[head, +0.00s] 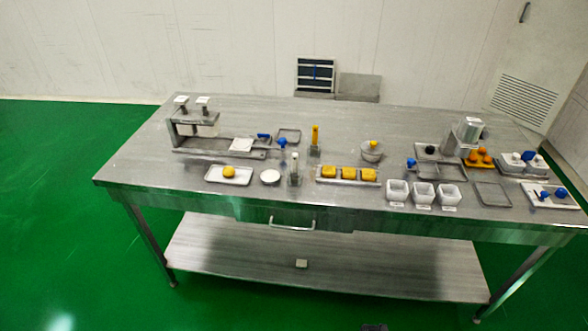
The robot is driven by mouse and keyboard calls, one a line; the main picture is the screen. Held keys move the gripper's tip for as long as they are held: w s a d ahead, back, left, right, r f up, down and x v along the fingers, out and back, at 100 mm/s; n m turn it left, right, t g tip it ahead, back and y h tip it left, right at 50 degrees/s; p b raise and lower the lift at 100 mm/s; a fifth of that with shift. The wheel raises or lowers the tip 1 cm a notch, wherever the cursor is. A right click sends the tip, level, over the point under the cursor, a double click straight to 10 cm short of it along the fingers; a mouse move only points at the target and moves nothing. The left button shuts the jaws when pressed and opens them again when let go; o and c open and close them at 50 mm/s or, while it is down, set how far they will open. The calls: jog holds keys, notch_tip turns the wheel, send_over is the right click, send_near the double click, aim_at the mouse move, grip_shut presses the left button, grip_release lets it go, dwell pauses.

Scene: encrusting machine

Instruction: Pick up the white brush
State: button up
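A slim white upright piece (295,160) stands in a small metal holder (295,180) near the middle of the steel table. It may be the white brush, but it is too small to be sure. A similar holder with a yellow upright piece (315,136) stands just behind it to the right. A blue-topped piece (282,146) is close by on its left. My gripper cannot be made out in this view.
The steel table (140,165) has free room at its left end. A white tray (213,177), a round white dish (270,176) and a tray of yellow blocks (347,183) lie near the upright pieces. White cups (423,194) stand further right. A small dark shape cuts the bottom edge.

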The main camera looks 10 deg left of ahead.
jog(key=c, duration=0.9)
